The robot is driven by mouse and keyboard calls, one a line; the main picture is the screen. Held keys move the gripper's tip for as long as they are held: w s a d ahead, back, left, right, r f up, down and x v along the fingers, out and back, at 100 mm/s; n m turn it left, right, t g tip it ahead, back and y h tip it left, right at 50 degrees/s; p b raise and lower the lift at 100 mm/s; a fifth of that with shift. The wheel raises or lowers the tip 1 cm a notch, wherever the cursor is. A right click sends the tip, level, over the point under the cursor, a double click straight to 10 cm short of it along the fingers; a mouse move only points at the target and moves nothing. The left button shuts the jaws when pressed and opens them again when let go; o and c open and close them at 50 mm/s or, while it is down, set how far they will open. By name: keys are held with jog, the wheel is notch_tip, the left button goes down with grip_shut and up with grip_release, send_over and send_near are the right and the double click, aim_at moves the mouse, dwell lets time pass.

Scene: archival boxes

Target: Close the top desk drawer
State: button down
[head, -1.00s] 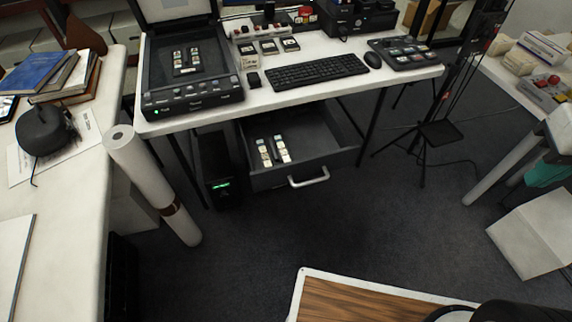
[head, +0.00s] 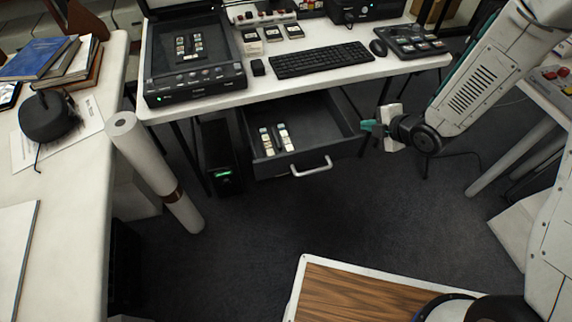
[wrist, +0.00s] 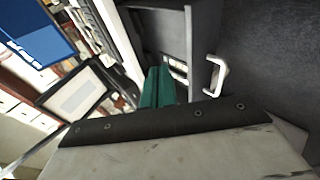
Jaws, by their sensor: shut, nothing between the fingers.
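The top desk drawer (head: 318,154) is pulled out below the white desk, its dark grey front facing me with a pale bar handle (head: 311,167). Small items (head: 275,139) lie inside it at the left. My gripper (head: 368,126) is shut and empty, with teal fingers pointing left, beside the drawer's right end and apart from the handle in the head view. In the wrist view the shut fingers (wrist: 158,87) show beside the drawer front (wrist: 200,45) and handle (wrist: 217,75). Depth between fingers and drawer is hard to tell.
The white desk (head: 225,102) holds a scanner (head: 193,85), keyboard (head: 320,60) and mouse (head: 378,47). A black computer tower (head: 219,158) stands left of the drawer, and a paper roll (head: 150,165) leans farther left. The floor before the drawer (head: 250,225) is clear.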

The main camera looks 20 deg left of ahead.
jog(key=s+a+f+n+g+y, duration=0.2)
jog(key=s+a+f+n+y, duration=0.3)
jog(key=s, duration=0.3)
jog(key=s+a+f+n+g+y, duration=0.1)
jog(key=s+a+f+n+y, duration=0.2)
jog(key=s+a+f+y, duration=0.35)
jog(key=h, duration=0.1)
send_near(272, 160)
jog(key=s+a, duration=0.2)
jog(key=a, duration=0.2)
jog(key=shift+w+a+r+h, duration=0.15)
jog(key=shift+w+a, duration=0.1)
jog(key=shift+w, duration=0.3)
jog(key=shift+w+a+h, duration=0.1)
jog(key=shift+w+a, duration=0.15)
jog(key=shift+w, duration=0.35)
jog(key=shift+w+a, duration=0.35)
jog(key=shift+w, duration=0.15)
